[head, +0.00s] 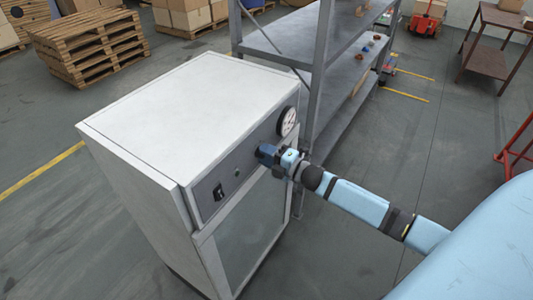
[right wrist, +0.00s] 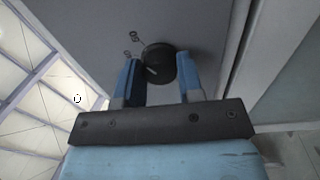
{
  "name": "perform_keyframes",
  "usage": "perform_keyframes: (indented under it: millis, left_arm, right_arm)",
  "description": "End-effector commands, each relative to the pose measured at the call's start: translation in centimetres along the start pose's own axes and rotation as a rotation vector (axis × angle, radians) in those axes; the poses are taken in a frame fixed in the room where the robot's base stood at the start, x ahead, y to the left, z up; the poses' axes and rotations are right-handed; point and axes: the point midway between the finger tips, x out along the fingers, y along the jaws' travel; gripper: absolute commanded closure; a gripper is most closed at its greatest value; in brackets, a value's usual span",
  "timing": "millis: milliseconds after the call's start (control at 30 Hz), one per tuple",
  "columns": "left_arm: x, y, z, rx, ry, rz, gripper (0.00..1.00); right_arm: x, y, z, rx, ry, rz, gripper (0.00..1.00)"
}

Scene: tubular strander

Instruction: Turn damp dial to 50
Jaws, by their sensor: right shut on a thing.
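The damp dial is a round black knob (right wrist: 160,66) with a short pale pointer line, on the grey front panel (head: 207,190) of a white cabinet (head: 165,100). Printed marks beside it in the right wrist view are too small to read surely. My right gripper (head: 268,154) reaches the panel from the right, and its fingers hide the knob in the head view. In the right wrist view its two blue fingers (right wrist: 160,80) stand on either side of the knob, shut on it. My left gripper is not in view.
A round white gauge (head: 287,121) sits on the panel just above and right of my gripper. A black switch (head: 219,192) and a small green light (head: 236,172) are to its left. A grey metal shelf (head: 345,95) stands close behind the cabinet.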

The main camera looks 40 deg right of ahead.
Motion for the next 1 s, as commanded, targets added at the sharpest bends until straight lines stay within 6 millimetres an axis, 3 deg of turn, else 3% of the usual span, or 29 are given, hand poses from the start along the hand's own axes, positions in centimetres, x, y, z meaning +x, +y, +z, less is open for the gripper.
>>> perform_keyframes:
  millis: [633, 667, 767, 1000]
  left_arm:
    - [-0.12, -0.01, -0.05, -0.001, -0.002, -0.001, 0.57]
    - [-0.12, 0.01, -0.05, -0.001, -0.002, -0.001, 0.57]
    - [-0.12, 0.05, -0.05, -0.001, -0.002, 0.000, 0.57]
    - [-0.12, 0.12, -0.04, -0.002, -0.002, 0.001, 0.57]
  right_arm:
    - [0.01, 0.04, 0.04, 0.055, -0.003, 0.001, 0.89]
    - [0.02, 0.05, 0.04, 0.055, -0.003, 0.002, 0.63]
    - [0.01, 0.04, 0.03, 0.055, -0.003, 0.001, 0.40]
    - [0.00, 0.01, 0.01, 0.054, -0.003, 0.001, 0.40]
